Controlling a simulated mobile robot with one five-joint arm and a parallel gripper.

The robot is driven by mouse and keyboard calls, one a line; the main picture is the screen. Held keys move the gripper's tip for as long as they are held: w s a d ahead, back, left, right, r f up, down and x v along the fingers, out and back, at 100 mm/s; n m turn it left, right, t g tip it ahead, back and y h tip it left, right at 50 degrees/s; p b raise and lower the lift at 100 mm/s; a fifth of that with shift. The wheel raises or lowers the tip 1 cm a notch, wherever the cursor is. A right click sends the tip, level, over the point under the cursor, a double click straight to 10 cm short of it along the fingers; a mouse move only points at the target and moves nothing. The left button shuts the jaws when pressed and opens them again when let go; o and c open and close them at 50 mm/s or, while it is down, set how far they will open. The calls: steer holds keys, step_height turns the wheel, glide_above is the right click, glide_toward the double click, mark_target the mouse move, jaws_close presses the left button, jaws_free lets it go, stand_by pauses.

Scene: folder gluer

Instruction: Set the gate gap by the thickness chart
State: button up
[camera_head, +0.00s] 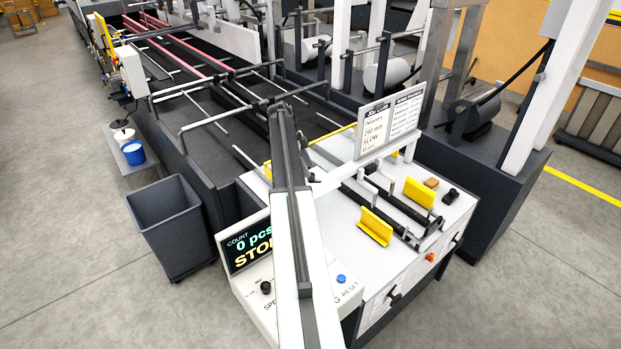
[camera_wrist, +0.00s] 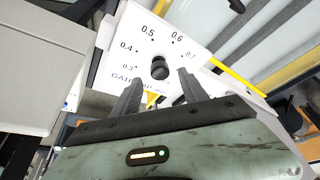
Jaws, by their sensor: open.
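In the wrist view, a white dial plate (camera_wrist: 112,62) marked from 0.3 to 0.7, with lettering that begins "GA", carries a round black knob (camera_wrist: 160,67). I cannot tell which number the knob points to. My gripper (camera_wrist: 161,76) is open, with its two dark fingers on either side of the knob's lower part; contact cannot be told. A yellow piece (camera_wrist: 152,98) shows between the fingers, below the knob. In the head view, a board holds a job card (camera_head: 372,130) and a chart (camera_head: 406,115), whose small print is unreadable.
My arm crosses the machine in the head view. The screen (camera_head: 250,242) reads 0 pcs and STOP. A blue button (camera_head: 341,279), yellow guides (camera_head: 375,227) and a grey bin (camera_head: 170,225) stand near. Open floor lies at the left.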

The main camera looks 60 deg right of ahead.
steer(key=b+x, duration=0.1)
steer(key=x, duration=0.2)
steer(key=shift+f+b, duration=0.15)
steer(key=shift+b, duration=0.2)
